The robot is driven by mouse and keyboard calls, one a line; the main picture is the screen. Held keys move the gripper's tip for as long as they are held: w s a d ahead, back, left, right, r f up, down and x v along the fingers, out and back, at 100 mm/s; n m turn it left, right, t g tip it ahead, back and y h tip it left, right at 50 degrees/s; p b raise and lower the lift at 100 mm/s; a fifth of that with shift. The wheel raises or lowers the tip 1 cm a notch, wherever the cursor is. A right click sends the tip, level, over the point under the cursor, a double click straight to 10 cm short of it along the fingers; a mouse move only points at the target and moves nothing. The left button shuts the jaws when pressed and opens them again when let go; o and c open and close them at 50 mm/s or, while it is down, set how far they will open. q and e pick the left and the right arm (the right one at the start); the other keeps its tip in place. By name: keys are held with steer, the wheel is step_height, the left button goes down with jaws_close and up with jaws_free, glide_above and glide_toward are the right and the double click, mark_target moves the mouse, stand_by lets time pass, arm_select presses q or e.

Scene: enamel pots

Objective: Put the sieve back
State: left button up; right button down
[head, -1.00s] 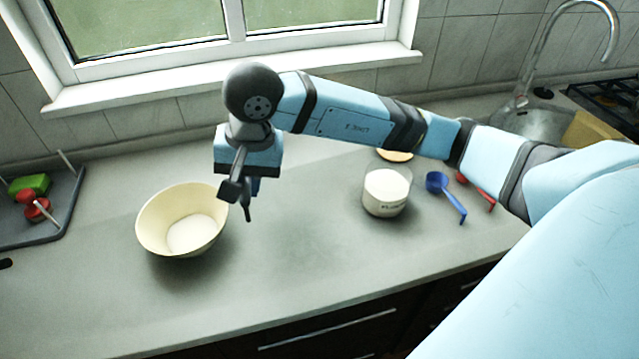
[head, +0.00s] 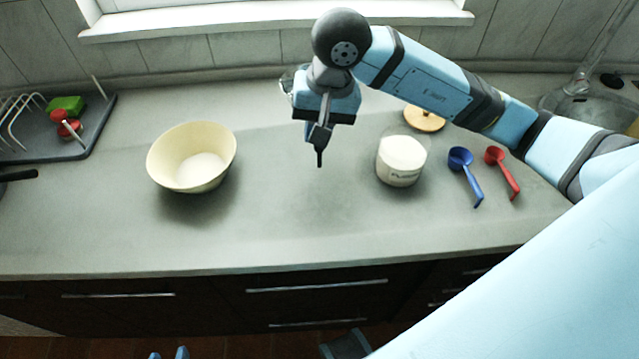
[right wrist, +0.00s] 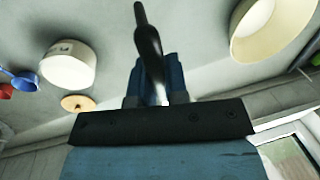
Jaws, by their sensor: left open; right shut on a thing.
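My right gripper (head: 320,128) is above the counter between the cream bowl and the flour jar. It is shut on the dark handle of the sieve (head: 320,156), which points down toward the front; the handle also shows between the fingers in the right wrist view (right wrist: 148,45). A bit of metallic rim shows behind the wrist; most of the sieve is hidden. The cream bowl (head: 165,165) holds white powder. The dark grey drying tray (head: 92,140) with a wire rack (head: 18,118) is at the far left. My left gripper (head: 168,354) shows only as two separate blue fingertips at the bottom edge, open.
The flour jar (head: 400,172) stands right of centre, its wooden lid (head: 425,122) behind it. A blue scoop (head: 466,172) and a red scoop (head: 504,170) lie right. A green sponge (head: 66,104) and a red-and-white brush (head: 66,128) are on the tray. The front middle counter is clear.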

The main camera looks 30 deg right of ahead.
mark_target(314, 203)
step_height(314, 203, down, 18)
steer(key=shift+f+p, duration=0.2)
steer(key=shift+p, duration=0.15)
steer(key=shift+f, duration=0.1)
steer(key=c, duration=1.1)
jaws_free()
steer(key=shift+c, duration=0.2)
